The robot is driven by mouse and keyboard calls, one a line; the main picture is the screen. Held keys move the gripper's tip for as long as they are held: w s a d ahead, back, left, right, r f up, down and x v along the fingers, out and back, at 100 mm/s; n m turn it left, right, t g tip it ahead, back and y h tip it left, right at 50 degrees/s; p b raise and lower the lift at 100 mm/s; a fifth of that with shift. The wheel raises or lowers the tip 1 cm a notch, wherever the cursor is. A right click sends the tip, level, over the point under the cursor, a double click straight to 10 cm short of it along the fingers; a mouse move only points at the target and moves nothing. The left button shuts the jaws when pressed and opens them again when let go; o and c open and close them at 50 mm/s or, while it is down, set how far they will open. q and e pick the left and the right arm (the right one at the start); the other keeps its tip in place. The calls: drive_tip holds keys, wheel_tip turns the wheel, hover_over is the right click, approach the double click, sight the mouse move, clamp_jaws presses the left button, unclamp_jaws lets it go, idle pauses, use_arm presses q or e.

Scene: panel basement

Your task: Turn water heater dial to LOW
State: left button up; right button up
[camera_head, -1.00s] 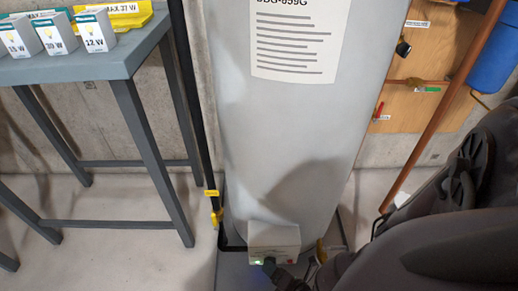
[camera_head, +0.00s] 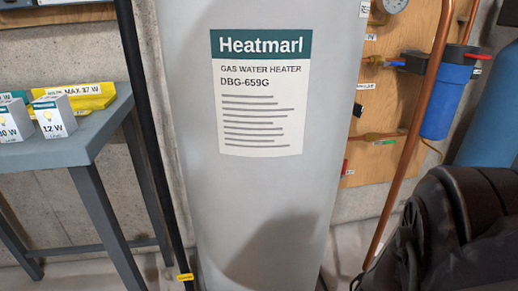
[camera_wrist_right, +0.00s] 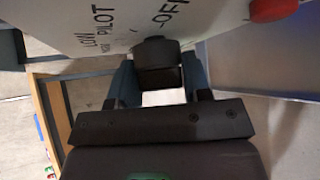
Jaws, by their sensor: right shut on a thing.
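The grey water heater (camera_head: 245,195) stands upright in the middle of the head view; its control box is below the picture. In the right wrist view, the white control panel (camera_wrist_right: 75,20) shows the labels LOW, PILOT and OFF. The dark dial (camera_wrist_right: 155,50) sits at the panel's lower edge as pictured. My right gripper (camera_wrist_right: 159,77) is shut on the dial, with one blue-grey finger on each side. The dial's pointer mark cannot be made out. My left gripper is in neither view.
A red button (camera_wrist_right: 272,8) is on the panel right of the dial. A grey table (camera_head: 70,135) with bulb boxes (camera_head: 52,116) stands left of the heater. A black pipe (camera_head: 150,140) runs between them. A copper pipe (camera_head: 412,140) and blue filter (camera_head: 447,95) are at the right.

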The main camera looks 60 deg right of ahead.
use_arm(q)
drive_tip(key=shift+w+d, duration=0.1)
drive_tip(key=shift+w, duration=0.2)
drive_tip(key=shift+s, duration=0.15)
use_arm(e)
drive_tip(key=shift+m+t, duration=0.3)
drive_tip(key=shift+t, duration=0.1)
drive_tip(key=shift+m+t+y, duration=0.4)
drive_tip(key=shift+m+t, duration=0.3)
drive_tip(key=shift+t, duration=0.2)
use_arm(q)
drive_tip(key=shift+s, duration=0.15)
use_arm(e)
drive_tip(key=shift+m+t, duration=0.4)
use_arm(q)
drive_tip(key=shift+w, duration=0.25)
use_arm(e)
drive_tip(key=shift+m+t, duration=0.4)
drive_tip(key=shift+t, duration=0.1)
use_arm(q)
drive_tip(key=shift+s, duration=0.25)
use_arm(e)
drive_tip(key=o, duration=0.9)
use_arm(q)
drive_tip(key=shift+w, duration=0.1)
